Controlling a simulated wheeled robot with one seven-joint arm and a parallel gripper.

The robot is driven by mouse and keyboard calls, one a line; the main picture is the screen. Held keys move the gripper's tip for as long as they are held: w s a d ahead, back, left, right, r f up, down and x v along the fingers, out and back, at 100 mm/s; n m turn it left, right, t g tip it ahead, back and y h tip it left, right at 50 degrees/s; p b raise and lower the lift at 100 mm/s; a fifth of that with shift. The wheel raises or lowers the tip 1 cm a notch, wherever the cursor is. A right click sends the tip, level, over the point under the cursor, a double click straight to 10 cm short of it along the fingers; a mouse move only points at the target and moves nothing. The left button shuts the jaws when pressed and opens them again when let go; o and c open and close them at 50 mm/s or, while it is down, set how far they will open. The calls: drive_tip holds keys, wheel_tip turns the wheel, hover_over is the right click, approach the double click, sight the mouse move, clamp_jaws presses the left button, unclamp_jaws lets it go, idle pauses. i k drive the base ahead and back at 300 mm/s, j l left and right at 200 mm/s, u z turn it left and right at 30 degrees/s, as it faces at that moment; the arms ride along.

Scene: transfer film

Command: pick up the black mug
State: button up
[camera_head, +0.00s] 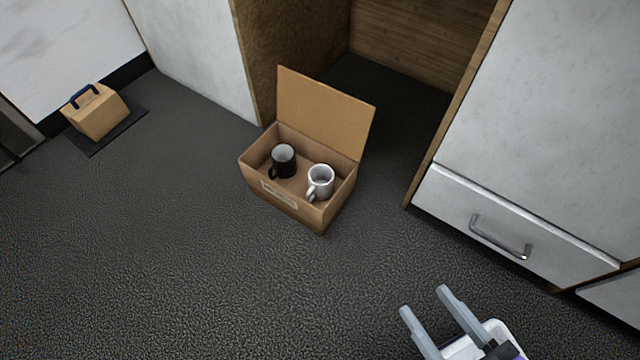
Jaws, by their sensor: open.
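A black mug (284,160) with a pale inside stands upright in an open cardboard box (288,206) on the dark floor. Its handle points to the lower left. A white mug (321,181) stands to its right in the same box, with a small gap between them. My gripper (424,298) is at the lower right of the view, open and empty. It is well apart from the box, nearer to the camera and to the right of both mugs.
The box's lid (325,108) stands raised at its back. A white drawer (520,225) with a metal handle is at the right. A white cabinet panel (195,55) is behind left. A small cardboard case (97,114) lies far left. The floor in front is clear.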

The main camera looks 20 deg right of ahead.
sight(283, 155)
drive_tip(key=i+j+u, duration=0.15)
drive_tip(key=i, duration=0.5)
drive_tip(key=i+j+u, duration=0.2)
drive_tip(key=i, duration=0.45)
